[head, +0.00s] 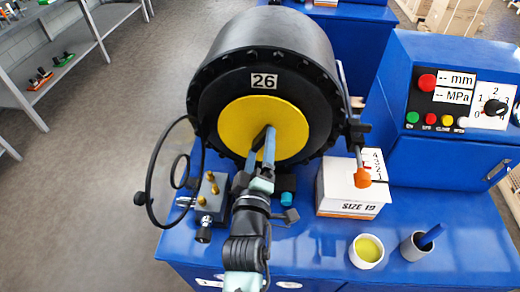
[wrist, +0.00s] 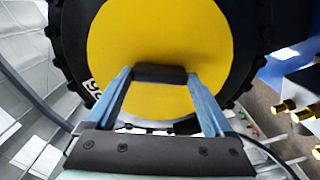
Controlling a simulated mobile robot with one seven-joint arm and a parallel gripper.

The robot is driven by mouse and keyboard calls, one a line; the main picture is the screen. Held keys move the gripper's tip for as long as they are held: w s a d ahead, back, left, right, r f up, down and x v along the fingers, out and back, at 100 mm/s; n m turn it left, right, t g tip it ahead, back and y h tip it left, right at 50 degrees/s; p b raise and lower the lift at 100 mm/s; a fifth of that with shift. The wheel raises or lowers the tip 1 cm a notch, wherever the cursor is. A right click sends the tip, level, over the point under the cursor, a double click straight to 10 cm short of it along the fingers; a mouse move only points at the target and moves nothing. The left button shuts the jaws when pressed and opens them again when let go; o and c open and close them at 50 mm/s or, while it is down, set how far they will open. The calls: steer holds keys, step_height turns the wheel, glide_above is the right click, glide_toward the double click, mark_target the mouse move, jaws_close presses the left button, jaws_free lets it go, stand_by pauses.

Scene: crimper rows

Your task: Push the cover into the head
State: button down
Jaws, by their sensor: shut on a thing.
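The yellow round cover (head: 285,115) sits at the front of the black crimper head (head: 265,50), which bears the label 26. The cover fills the opening inside the black ring; I cannot tell how deep it sits. My gripper (head: 264,148) reaches up to the lower middle of the cover and is shut on its black handle. In the wrist view the cover (wrist: 160,40) faces me, and the black handle (wrist: 160,74) lies between the two blue fingers of my gripper (wrist: 160,82). The fingers hide part of the cover's lower half.
A SIZE 19 box (head: 352,195), a yellow-filled cup (head: 366,250) and a grey cup (head: 412,247) stand on the blue bench at the right. A control panel (head: 460,98) is behind them.

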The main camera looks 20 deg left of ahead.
steer(key=shift+x, duration=0.85)
jaws_free()
steer(key=shift+r, duration=0.1)
steer(key=shift+s+d+f, duration=0.15)
steer(key=shift+s+f, duration=0.05)
steer(key=shift+s, duration=0.4)
steer(key=b+v, duration=0.3)
steer(key=v, duration=0.8)
steer(key=shift+s+r, duration=0.25)
steer(key=shift+s, duration=0.15)
steer(key=shift+d, duration=0.1)
